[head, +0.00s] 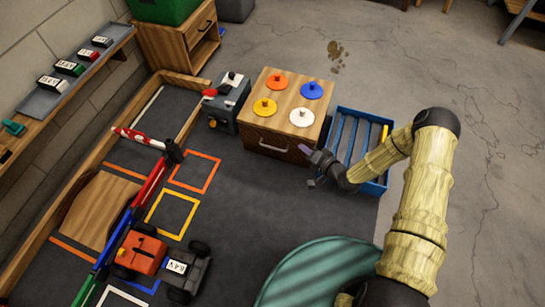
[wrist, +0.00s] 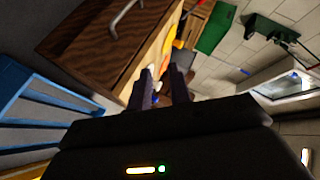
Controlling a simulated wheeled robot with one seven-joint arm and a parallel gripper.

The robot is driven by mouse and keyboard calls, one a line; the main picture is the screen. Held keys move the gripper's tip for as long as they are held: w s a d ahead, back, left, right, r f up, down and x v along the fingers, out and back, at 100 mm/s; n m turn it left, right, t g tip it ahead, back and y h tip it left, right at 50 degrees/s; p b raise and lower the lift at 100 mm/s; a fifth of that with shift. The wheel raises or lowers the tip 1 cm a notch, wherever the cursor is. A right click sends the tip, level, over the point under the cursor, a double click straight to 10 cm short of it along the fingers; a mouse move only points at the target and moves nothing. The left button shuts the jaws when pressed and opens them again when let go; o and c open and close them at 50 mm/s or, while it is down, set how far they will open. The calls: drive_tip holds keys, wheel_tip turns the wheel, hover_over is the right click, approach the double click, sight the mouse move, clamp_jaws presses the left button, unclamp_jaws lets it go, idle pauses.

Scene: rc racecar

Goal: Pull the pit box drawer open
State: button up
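The pit box (head: 288,97) is a light wooden box with orange, blue, yellow and white knobbed discs on top. Its dark brown drawer front (head: 255,139) carries a metal bar handle (head: 272,146), and the drawer looks closed. In the wrist view the drawer front (wrist: 92,42) is at upper left with the handle (wrist: 124,16) near the top edge. My gripper (head: 306,151) is just right of the handle, by the box's front right corner, not around the handle. In the wrist view its fingers (wrist: 161,84) stand apart with nothing held between them.
A blue slatted crate (head: 352,150) stands right of the box, beneath my wrist. A grey-blue device (head: 229,103) stands at the box's left. An orange and black racecar (head: 160,260) and coloured frames lie on the dark mat. The mat in front of the drawer is clear.

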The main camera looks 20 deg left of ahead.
drive_tip(key=s+a+f+m+t+y+b, duration=0.1)
drive_tip(key=s+f+m+t+b, duration=0.1)
drive_tip(key=f+b, duration=0.4)
drive_tip(key=s+a+f+m+t+y+b, duration=0.1)
drive_tip(key=s+a+f+m+t+b, duration=0.1)
drive_tip(key=f+b, duration=0.4)
wheel_tip(320, 180, down, 6)
drive_tip(key=s+m+t, duration=0.1)
drive_tip(key=m, duration=0.1)
drive_tip(key=shift+r+m+t, duration=0.2)
drive_tip(key=shift+m+t, duration=0.1)
drive_tip(key=shift+t, duration=0.1)
drive_tip(key=shift+s, duration=0.1)
drive_tip(key=shift+a, duration=0.1)
